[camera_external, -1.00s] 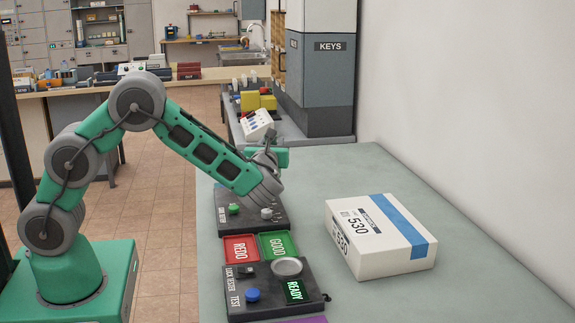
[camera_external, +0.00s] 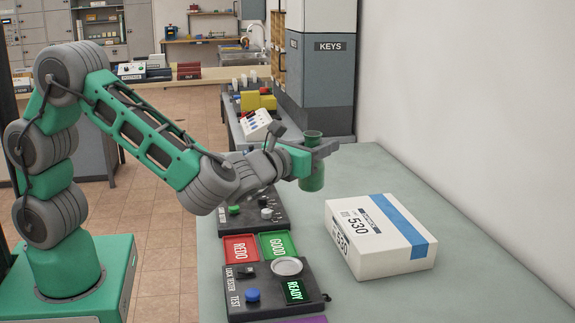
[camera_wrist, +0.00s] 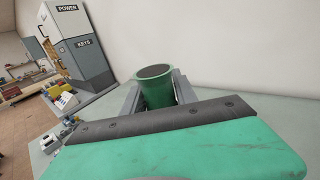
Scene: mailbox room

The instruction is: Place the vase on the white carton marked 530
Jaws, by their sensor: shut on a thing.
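The vase (camera_external: 313,178) is green with a wider rim and is held upright in the external view, raised above the grey counter. My gripper (camera_external: 318,151) is shut on it, with a grey finger showing beside its upper part. In the wrist view the vase (camera_wrist: 156,90) stands between my two fingers, its dark round mouth facing up. The white carton marked 530 (camera_external: 352,256) lies flat on the counter, with a blue stripe across its top. The vase is behind the carton and to its left in the external view. The carton does not show in the wrist view.
A dark control panel (camera_external: 262,309) with buttons, red REDO (camera_external: 241,249) and green GOOD (camera_external: 278,245) trays stand left of the carton. A grey KEYS cabinet (camera_external: 328,75) stands at the back. The counter (camera_external: 470,290) right of the carton is clear up to the wall.

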